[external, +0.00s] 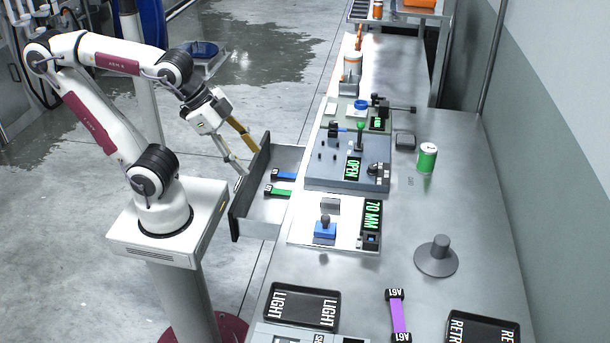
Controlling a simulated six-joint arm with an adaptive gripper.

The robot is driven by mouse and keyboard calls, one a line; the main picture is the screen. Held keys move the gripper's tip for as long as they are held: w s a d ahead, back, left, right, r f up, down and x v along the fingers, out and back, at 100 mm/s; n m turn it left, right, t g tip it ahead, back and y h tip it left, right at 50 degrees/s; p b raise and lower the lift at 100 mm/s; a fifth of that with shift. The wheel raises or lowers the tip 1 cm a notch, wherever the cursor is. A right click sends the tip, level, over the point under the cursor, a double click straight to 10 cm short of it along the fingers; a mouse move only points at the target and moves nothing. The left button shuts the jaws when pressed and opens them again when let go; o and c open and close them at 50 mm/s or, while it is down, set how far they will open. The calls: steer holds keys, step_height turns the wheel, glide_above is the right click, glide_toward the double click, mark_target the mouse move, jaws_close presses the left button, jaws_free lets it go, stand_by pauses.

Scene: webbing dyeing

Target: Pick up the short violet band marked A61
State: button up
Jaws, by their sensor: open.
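The short violet band (398,316) lies on the steel table at the near right. Its black ends carry white A61 labels. It lies between a black tray marked LIGHT (303,289) and a black tray partly cut off by the picture's edge. My gripper (250,160) is open and empty. It points down at the open drawer's outer edge, far from the violet band. I cannot tell whether it touches the drawer.
The open drawer (236,212) holds a blue band (284,175) and a green band (278,191). A grey control box (330,181), a green can (427,158), a grey weighted stand (437,261) and a blue-handled stamp (325,230) stand on the table.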

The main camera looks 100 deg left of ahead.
steer(key=w+a+r+m+t+y, duration=0.1)
steer(key=w+a+r+m+t, duration=0.15)
steer(key=w, duration=0.55)
steer(key=w+a+r+m+t, duration=0.1)
steer(key=w+r+m, duration=0.3)
steer(key=w, duration=0.3)
steer(key=w+a+r+m+t+y, duration=0.1)
steer(key=w+a+r+m, duration=0.2)
steer(key=w, duration=0.5)
steer(key=w+d+m+t+h, duration=0.2)
steer(key=w+m, duration=0.5)
steer(key=w, duration=0.2)
steer(key=w+d+m+t+h, duration=0.2)
steer(key=w+d+m, duration=0.1)
steer(key=w+m, duration=0.55)
steer(key=w+d+f+m+g+h, duration=0.1)
steer(key=w+d+f+m+h, duration=0.3)
steer(key=w+f+m, duration=0.15)
steer(key=m+g+h, duration=0.8)
steer(key=m+g, duration=0.3)
steer(key=m, duration=0.9)
glide_toward(395, 296)
steer(key=shift+w+d+r+n, duration=0.25)
steer(key=shift+w+r, duration=0.05)
steer(key=shift+w, duration=0.4)
steer(key=shift+s+f+m+g, duration=0.25)
steer(key=shift+s+f+m, duration=0.15)
steer(key=shift+s+f, duration=0.1)
steer(key=shift+x, duration=1.3)
